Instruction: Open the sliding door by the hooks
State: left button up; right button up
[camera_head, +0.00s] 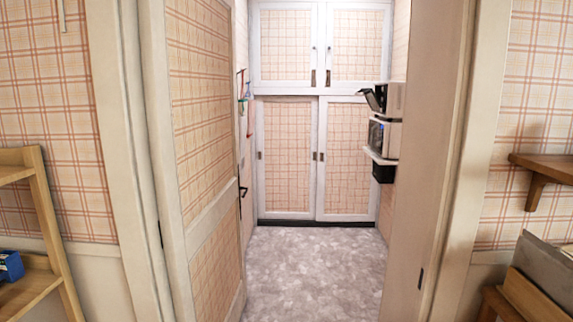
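Two tall plaid-panelled doors with white frames fill the lower back wall, a left one (288,155) and a right one (348,160). They look shut, with small dark inset pulls at their edges. Hooks with hanging items (243,90) show on the left wall, close to the left door; the items are small and partly hidden. Another plaid-panelled door (203,130) stands at the left of the doorway, with a dark handle (243,191) near its far edge. Neither of my grippers is in view.
The doorway and the grey mottled floor (305,265) beyond are clear. Appliances (383,137) stand on a right-wall shelf. Shut upper cupboards (285,45) are above the back doors. A wooden shelf unit (45,215) stands left, and a wall shelf (545,168) right.

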aim_at(286, 127)
jog(key=i+z, duration=0.15)
jog(key=i, duration=1.2)
jog(key=i+z, duration=0.1)
jog(key=i, duration=1.25)
jog(key=i+u, duration=0.1)
jog(key=i, duration=0.9)
jog(key=i+u, duration=0.15)
jog(key=i, duration=0.85)
jog(key=i+u, duration=0.1)
jog(key=i, duration=0.9)
jog(key=i+l, duration=0.2)
jog(key=i, duration=0.75)
jog(key=i+j, duration=0.15)
jog(key=i, duration=0.35)
jog(key=i+j, duration=0.15)
jog(key=i, duration=0.3)
jog(key=i+j, duration=0.1)
jog(key=i, duration=0.4)
